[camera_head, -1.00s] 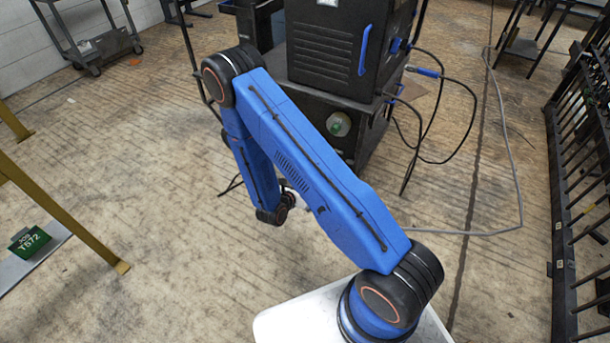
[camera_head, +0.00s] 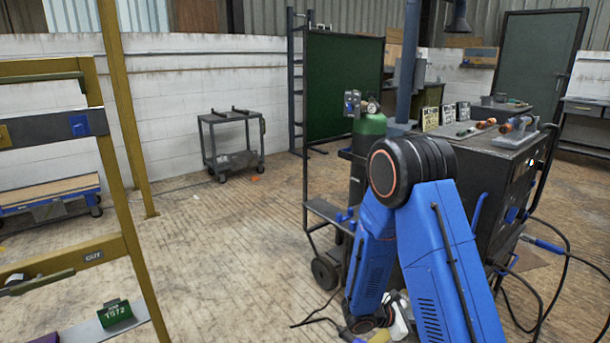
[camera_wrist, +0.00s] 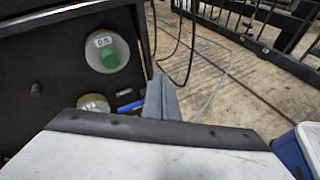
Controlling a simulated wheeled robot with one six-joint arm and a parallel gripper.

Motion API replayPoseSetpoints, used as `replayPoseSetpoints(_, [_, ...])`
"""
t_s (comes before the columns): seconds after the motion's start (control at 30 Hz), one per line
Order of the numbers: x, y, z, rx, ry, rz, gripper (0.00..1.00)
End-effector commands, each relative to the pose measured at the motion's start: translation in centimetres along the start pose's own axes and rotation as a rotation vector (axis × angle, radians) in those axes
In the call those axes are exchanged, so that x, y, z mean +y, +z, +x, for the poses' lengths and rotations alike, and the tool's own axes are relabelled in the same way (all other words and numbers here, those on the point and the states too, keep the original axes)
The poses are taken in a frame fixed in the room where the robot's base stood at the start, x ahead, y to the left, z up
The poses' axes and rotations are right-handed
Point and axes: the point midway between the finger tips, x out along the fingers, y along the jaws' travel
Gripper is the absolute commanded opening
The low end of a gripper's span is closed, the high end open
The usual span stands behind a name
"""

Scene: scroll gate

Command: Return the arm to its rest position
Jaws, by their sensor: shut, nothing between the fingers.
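My blue arm stands folded in the head view, its dark round elbow uppermost and both links running down from it. The far link ends low in front of the cart, where my gripper is too small and covered to make out. In the wrist view, my gripper (camera_wrist: 163,98) shows as two grey fingers close together beyond the dark edge of its pale housing. It is shut and empty. I cannot tell whether the fingers touch the cabinet.
The black welding cabinet (camera_head: 493,195), with cables at its right, stands close behind my arm. A green gas cylinder (camera_head: 369,125) is beside it. A yellow frame (camera_head: 130,240) stands left. Open floor (camera_head: 230,240) lies between. A dark rail fence (camera_wrist: 262,28) shows in the wrist view.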

Motion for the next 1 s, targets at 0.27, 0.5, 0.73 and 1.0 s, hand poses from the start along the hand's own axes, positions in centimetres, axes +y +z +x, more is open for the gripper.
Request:
replayPoseSetpoints(0.27, [-2.7,6.9,-1.6,0.050,-0.151,0.222,0.00])
replayPoseSetpoints(0.5, [-5.6,11.6,-3.4,0.113,-0.275,0.411,0.00])
replayPoseSetpoints(0.73, [-8.6,15.1,-5.4,0.188,-0.387,0.591,0.00])
replayPoseSetpoints(1.0, [-11.8,18.3,-8.3,0.298,-0.506,0.801,0.00])
